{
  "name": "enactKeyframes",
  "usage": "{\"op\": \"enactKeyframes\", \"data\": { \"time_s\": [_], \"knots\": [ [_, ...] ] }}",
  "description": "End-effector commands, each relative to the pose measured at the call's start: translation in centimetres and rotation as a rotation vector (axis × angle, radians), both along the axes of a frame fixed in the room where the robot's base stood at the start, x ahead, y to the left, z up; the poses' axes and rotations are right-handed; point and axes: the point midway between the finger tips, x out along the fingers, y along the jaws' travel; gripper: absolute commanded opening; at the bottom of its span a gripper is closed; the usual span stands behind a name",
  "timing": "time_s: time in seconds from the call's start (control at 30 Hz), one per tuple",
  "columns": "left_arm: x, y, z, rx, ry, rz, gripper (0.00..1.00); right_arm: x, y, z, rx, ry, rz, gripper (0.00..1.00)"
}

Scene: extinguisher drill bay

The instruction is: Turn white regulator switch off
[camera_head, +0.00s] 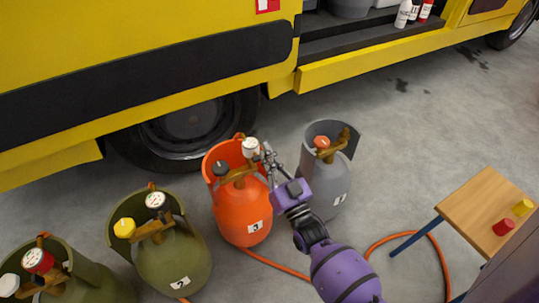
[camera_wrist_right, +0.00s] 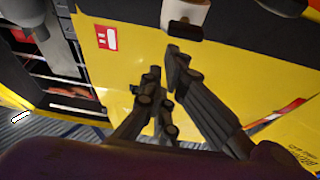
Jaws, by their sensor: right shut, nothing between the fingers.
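A white regulator knob (camera_head: 250,147) sits on top of the orange gas cylinder (camera_head: 243,215) in the middle of the head view. A black knob (camera_head: 221,168) is beside it on the same brass valve. My right gripper (camera_head: 267,156) is shut and empty, just right of the white knob; I cannot tell if they touch. In the right wrist view, my gripper's fingers (camera_wrist_right: 163,68) are together, and a white knob with a dark part (camera_wrist_right: 186,14) is just above the tips. Its switch position is unclear. My left gripper is not in view.
A grey cylinder with a red knob (camera_head: 322,142) stands right of my gripper. Olive cylinders (camera_head: 175,262) stand at the left, one with a yellow knob (camera_head: 124,228). A yellow truck (camera_head: 150,50) is behind. A wooden table (camera_head: 480,205) stands right; an orange hose (camera_head: 275,263) crosses the floor.

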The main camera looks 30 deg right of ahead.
Motion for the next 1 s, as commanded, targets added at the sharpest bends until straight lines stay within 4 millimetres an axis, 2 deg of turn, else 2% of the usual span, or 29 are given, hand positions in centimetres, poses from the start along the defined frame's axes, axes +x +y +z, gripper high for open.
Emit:
{"op": "enactKeyframes", "data": {
  "time_s": [0.03, 0.1, 0.2, 0.4, 0.5, 0.7, 0.9, 1.0],
  "knots": [
    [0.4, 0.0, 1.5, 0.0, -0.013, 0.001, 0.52, 0.2, 0.0, 2.1, 0.0, -0.011, 0.001, 0.0],
    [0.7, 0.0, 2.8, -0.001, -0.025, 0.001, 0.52, 0.3, 0.0, 3.8, 0.001, -0.016, 0.001, 0.0],
    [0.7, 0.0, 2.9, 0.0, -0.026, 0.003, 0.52, -2.4, -0.1, 1.9, 0.0, -0.005, 0.0, 0.0],
    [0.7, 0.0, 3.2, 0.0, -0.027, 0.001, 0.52, -6.4, -0.1, 0.5, 0.0, -0.01, 0.001, 0.0],
    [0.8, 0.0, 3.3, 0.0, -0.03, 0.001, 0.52, -7.8, -0.1, 0.0, 0.001, -0.011, 0.001, 0.0],
    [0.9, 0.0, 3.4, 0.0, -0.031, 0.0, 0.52, -9.1, -0.1, -0.4, 0.001, -0.014, 0.001, 0.0],
    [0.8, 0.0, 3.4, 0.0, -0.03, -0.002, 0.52, -9.2, -0.1, -0.5, 0.0, -0.012, 0.001, 0.0],
    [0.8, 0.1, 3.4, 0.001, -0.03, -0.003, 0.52, -8.9, -0.1, -1.4, -0.002, 0.026, 0.002, 0.0]
  ]
}}
